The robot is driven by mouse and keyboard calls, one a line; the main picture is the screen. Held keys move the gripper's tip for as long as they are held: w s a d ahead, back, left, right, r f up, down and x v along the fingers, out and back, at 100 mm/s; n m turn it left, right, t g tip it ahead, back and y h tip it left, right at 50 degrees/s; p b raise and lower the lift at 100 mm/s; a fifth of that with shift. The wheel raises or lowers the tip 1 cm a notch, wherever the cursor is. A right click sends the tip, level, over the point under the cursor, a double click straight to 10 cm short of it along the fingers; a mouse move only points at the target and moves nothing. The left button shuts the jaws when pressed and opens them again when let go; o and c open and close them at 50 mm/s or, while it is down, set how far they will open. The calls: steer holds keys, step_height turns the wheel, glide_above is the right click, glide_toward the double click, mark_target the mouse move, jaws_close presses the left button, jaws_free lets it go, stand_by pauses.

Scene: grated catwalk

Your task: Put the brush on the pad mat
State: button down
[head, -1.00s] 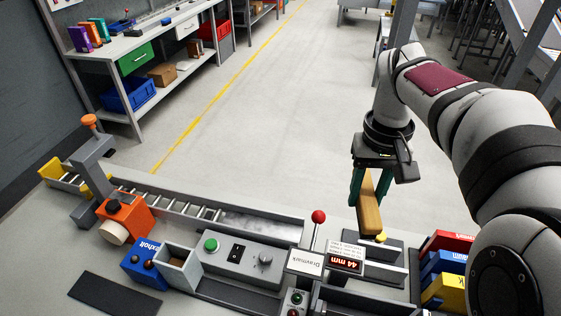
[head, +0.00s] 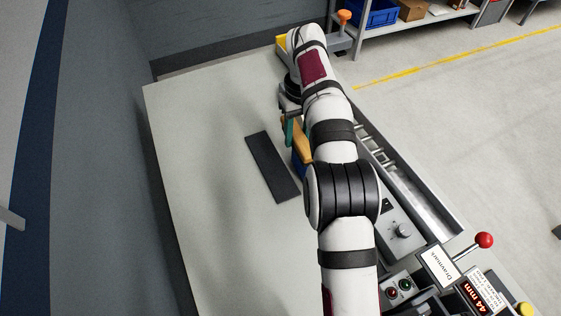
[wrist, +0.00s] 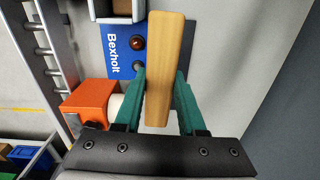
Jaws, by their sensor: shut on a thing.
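The brush (wrist: 168,60), a long wooden block, is held between the two green fingers of my gripper (wrist: 160,78) in the wrist view. In the head view the brush (head: 302,141) hangs below my gripper (head: 292,128), partly hidden by my arm. The pad mat (head: 271,166) is a dark flat strip on the light bench, just left of and nearer than the brush, with nothing on it. Part of a dark strip, seemingly the mat (wrist: 189,42), shows behind the brush in the wrist view.
A blue Bexholt box (wrist: 116,52) and an orange device (wrist: 88,104) stand beside my gripper. A rail with rollers (head: 380,150) and a control panel (head: 402,232) lie to the right. The bench (head: 205,170) is clear left of the mat.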

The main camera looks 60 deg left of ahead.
glide_above(275, 170)
step_height(275, 170, down, 4)
steer(key=shift+n, duration=0.3)
step_height(275, 170, down, 9)
steer(key=shift+r, duration=0.1)
steer(key=c, duration=0.5)
jaws_free()
steer(key=shift+f, duration=0.2)
